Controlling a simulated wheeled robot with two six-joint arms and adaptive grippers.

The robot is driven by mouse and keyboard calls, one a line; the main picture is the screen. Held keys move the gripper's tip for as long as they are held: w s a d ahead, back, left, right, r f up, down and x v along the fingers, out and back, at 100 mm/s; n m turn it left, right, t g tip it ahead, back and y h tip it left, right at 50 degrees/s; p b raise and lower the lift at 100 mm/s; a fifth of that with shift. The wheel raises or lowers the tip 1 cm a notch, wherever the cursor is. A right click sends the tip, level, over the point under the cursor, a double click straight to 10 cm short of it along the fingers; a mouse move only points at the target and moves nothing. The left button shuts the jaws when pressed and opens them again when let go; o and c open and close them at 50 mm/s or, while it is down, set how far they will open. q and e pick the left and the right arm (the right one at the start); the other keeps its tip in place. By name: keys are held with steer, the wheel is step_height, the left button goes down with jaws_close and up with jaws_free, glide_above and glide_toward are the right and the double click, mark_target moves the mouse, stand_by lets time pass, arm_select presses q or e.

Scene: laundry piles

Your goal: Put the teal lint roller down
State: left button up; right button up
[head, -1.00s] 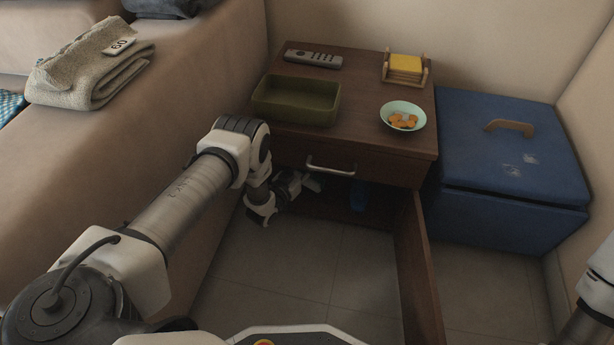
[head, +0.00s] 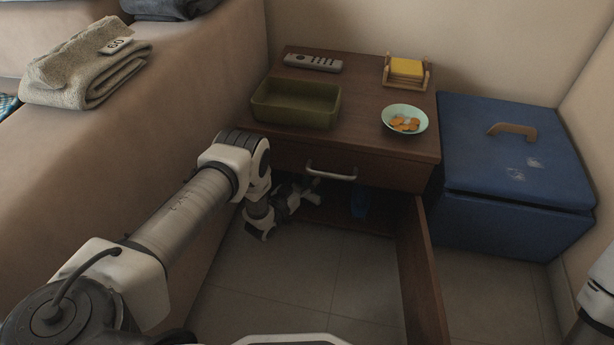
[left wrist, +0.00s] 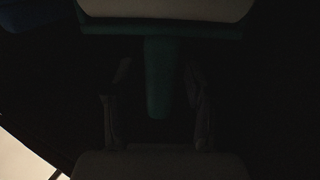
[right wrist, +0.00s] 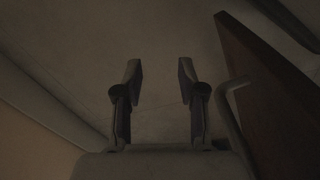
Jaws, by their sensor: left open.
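The teal lint roller shows in the dark left wrist view, with its teal handle (left wrist: 160,80) between my left fingers and its pale roller head (left wrist: 165,8) at the top edge. My left gripper (left wrist: 158,100) is open, with a finger on each side of the handle and dark gaps between. In the head view my left gripper (head: 306,190) reaches into the cabinet's open lower compartment, under the drawer; the roller cannot be made out there. My right gripper (right wrist: 160,75) is open and empty above the floor.
The wooden cabinet (head: 358,95) carries a green tray (head: 295,118), a remote (head: 312,62), a bowl of orange pieces (head: 404,120) and a yellow note holder (head: 406,70). Its open door (head: 420,270) projects forward. A blue item (head: 360,203) stands inside. A blue chest (head: 515,165) is at right.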

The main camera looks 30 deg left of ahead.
arm_select(q)
steer(key=s+a+p, duration=0.2)
steer(key=s+p, duration=0.3)
steer(key=s, duration=0.6)
steer(key=s+d+f+n+g+y, duration=0.2)
steer(key=s+d+f+g, duration=0.1)
steer(key=s+d+g, duration=0.5)
steer(key=s+r+g, duration=0.4)
steer(key=s+g, duration=0.1)
steer(key=s, duration=0.5)
steer(key=s+d+r+g, duration=0.1)
steer(key=s+r+g, duration=0.2)
steer(key=s, duration=0.8)
steer(key=shift+d+r+g+y, duration=0.2)
steer(key=shift+r+g+y, duration=0.15)
steer(key=shift+g, duration=0.55)
